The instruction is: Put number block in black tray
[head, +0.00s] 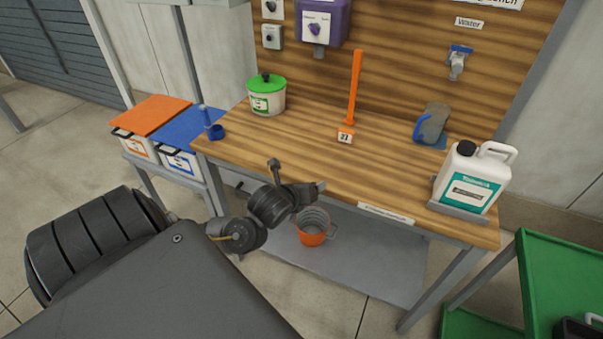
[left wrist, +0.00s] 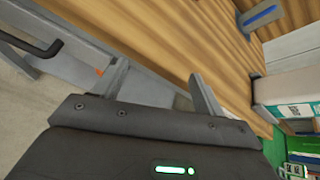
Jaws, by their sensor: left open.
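A small number block (head: 346,136), white and orange with dark digits, stands on the wooden workbench (head: 385,168) at the foot of an upright orange stick (head: 354,88). My left gripper (head: 298,178) is open and empty near the bench's front edge, in front of and to the left of the block and apart from it. In the left wrist view its two fingers (left wrist: 163,88) are spread, with no block seen between them. A black object (head: 577,329) on the green cart is cut off at the bottom right; I cannot tell whether it is the black tray.
A white jug (head: 470,178) stands on a grey base at the bench's right. A green-lidded tub (head: 267,95) and blue scoop (head: 215,130) are at the left. An orange cup (head: 314,226) sits on the lower shelf.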

